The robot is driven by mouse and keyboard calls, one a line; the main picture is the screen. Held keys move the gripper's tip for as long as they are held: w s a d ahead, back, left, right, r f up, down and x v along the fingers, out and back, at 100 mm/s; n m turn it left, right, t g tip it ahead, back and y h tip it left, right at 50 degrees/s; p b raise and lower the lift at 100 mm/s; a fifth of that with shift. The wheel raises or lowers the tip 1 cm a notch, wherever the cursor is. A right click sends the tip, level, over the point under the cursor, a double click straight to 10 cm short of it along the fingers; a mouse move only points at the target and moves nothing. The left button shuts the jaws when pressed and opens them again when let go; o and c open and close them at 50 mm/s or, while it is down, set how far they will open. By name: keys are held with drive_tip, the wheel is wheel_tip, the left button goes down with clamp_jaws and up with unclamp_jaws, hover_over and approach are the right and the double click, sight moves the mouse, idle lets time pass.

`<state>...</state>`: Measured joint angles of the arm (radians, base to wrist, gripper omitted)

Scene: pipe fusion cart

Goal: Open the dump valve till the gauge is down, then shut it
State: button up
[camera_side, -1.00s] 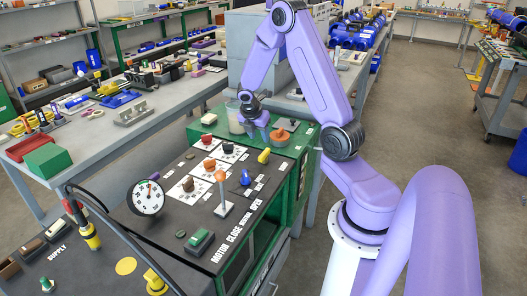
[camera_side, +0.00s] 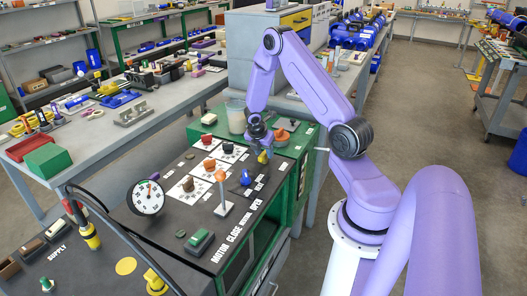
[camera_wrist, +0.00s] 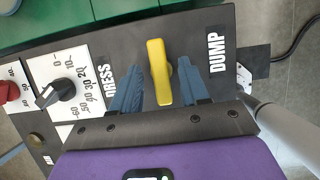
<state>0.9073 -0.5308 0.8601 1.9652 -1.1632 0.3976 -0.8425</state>
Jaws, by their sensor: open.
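The yellow dump valve handle (camera_wrist: 160,72) lies beside the DUMP label (camera_wrist: 217,53) in the wrist view, its long side running up and down the picture. My gripper (camera_wrist: 157,88) is open, with one blue finger on each side of the handle. Neither finger is clearly touching it. In the side view my gripper (camera_side: 260,142) is low over the panel, right at the yellow handle (camera_side: 263,157), partly hiding it. The round white gauge (camera_side: 146,197) stands at the panel's left; its needle points roughly upward, but the figures are too small to read.
A black knob (camera_wrist: 55,93) on a numbered white plate and a red knob (camera_wrist: 8,90) sit left of the fingers. An orange-topped lever (camera_side: 221,177) and a blue knob (camera_side: 245,177) stand nearby on the panel. An orange-brown bowl (camera_side: 282,135) is close behind my gripper.

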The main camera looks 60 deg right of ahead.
clamp_jaws()
